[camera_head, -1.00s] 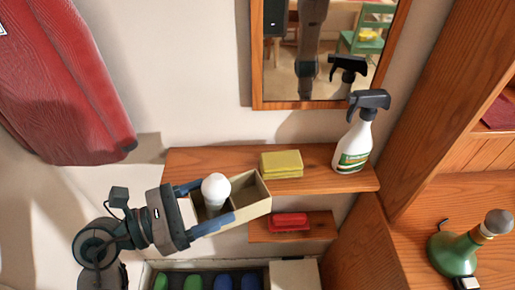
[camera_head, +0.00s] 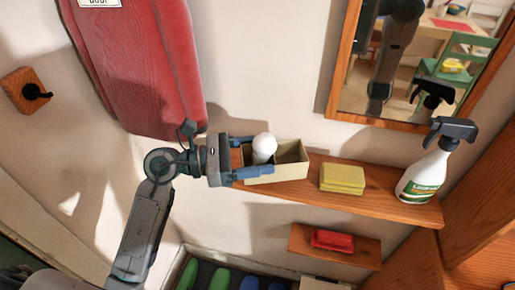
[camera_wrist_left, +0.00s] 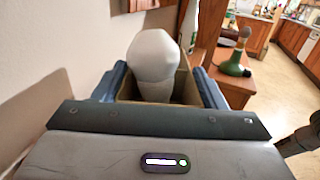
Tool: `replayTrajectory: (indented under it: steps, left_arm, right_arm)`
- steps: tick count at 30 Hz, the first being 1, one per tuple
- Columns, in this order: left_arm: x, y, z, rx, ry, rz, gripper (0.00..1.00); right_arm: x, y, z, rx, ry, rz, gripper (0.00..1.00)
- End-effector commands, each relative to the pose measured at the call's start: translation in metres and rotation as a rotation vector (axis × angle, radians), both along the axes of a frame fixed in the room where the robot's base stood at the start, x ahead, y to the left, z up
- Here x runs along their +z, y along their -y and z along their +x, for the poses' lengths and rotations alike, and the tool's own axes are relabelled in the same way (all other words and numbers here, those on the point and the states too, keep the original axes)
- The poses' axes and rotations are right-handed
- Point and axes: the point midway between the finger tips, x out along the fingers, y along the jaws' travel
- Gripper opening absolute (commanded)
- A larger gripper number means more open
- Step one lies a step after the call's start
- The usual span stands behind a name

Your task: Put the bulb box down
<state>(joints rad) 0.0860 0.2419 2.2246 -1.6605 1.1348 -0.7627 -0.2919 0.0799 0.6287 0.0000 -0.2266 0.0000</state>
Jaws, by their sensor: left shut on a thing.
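The bulb box (camera_head: 290,170) is a pale, open-topped box with a white bulb (camera_head: 264,147) standing up in its left part. My left gripper (camera_head: 252,157) comes from the left and is shut on the box, one blue finger along each long side. The box is at the left end of the wooden shelf (camera_head: 309,195), lined up along it; I cannot tell whether its bottom touches the wood. In the left wrist view the bulb and the box (camera_wrist_left: 185,88) sit between the fingers, and the bulb hides much of the inside. My right gripper is not in view.
On the shelf, yellow sponges (camera_head: 342,179) lie right of the box, and a spray bottle (camera_head: 428,170) stands at the right end. A lower small shelf (camera_head: 365,250) holds a red item (camera_head: 332,240).

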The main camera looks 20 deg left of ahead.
Motion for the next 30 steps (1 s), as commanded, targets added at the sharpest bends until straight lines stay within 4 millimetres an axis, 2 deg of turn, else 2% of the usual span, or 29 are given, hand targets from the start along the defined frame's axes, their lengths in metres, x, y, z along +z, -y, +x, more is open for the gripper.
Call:
replayTrajectory:
  steps: [1, 5, 11, 21, 30]
  left_arm:
    - [0.002, -0.004, 0.011, 0.001, -0.003, -0.001, 0.43]
    - [-0.001, -0.009, 0.026, 0.000, -0.001, 0.000, 0.43]
    - [-0.002, -0.013, 0.038, 0.000, 0.000, -0.001, 0.43]
    - [-0.036, -0.012, 0.038, 0.000, -0.003, -0.001, 0.43]
    - [-0.040, -0.012, 0.038, 0.000, 0.001, 0.000, 0.43]
  right_arm:
    - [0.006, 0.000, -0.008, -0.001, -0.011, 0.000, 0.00]
    - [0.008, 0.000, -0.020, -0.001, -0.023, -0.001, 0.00]
    - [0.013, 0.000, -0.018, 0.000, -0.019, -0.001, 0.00]
    - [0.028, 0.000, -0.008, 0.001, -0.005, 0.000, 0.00]
    - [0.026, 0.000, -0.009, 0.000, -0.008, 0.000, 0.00]
